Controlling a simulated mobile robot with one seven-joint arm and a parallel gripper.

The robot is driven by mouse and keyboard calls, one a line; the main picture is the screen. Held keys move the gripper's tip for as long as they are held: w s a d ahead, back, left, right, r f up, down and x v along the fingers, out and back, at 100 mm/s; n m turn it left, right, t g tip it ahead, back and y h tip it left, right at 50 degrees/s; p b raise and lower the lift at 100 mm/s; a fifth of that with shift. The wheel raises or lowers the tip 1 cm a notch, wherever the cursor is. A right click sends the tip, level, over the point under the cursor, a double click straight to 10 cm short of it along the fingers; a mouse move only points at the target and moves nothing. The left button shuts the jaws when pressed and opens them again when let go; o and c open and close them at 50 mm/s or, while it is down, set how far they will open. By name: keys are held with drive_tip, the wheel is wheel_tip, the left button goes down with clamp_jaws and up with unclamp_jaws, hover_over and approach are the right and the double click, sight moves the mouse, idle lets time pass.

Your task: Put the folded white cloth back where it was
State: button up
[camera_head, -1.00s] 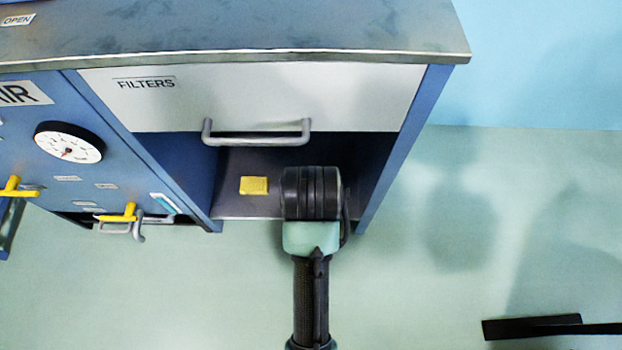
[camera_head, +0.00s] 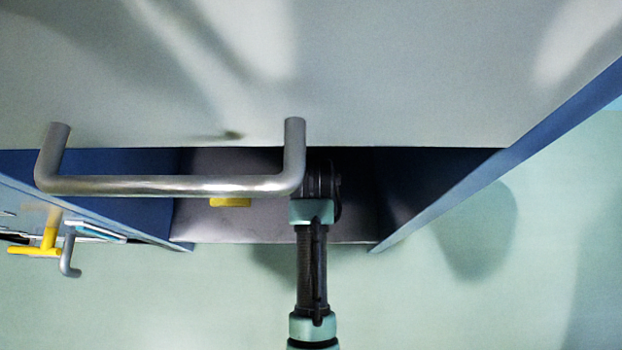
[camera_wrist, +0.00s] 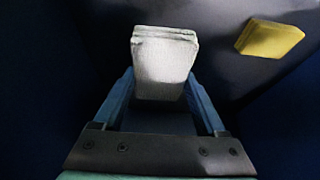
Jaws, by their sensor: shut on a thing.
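The folded white cloth (camera_wrist: 163,62) shows in the wrist view, a layered stack between the two blue fingers. My gripper (camera_wrist: 162,88) is shut on it. In the head view my arm reaches into the open compartment under the drawer, and the cloth and fingers are hidden there. The dark shelf floor (camera_head: 345,228) of the compartment shows around my arm. I cannot tell whether the cloth touches that floor.
A yellow block (camera_head: 230,202) lies on the shelf left of my arm; it is at upper right in the wrist view (camera_wrist: 269,39). The drawer's grey handle (camera_head: 170,186) hangs in front of the opening. Blue side walls (camera_head: 440,205) bound the compartment. Yellow-handled valves (camera_head: 40,247) stand at left.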

drive_tip(key=shift+w+f, duration=0.15)
drive_tip(key=shift+f, duration=0.4)
wheel_tip(320, 180, down, 10)
drive_tip(key=b, duration=0.7)
drive_tip(key=shift+r+b, duration=0.15)
drive_tip(key=shift+b, duration=0.25)
drive_tip(key=shift+r, duration=0.1)
drive_tip(key=o, duration=1.1)
drive_tip(key=shift+o, duration=0.2)
drive_tip(key=p+v, duration=0.8)
drive_tip(key=v, duration=0.3)
drive_tip(key=shift+s+r+p, duration=0.25)
drive_tip(key=shift+r+p, duration=0.05)
drive_tip(key=shift+r, duration=0.2)
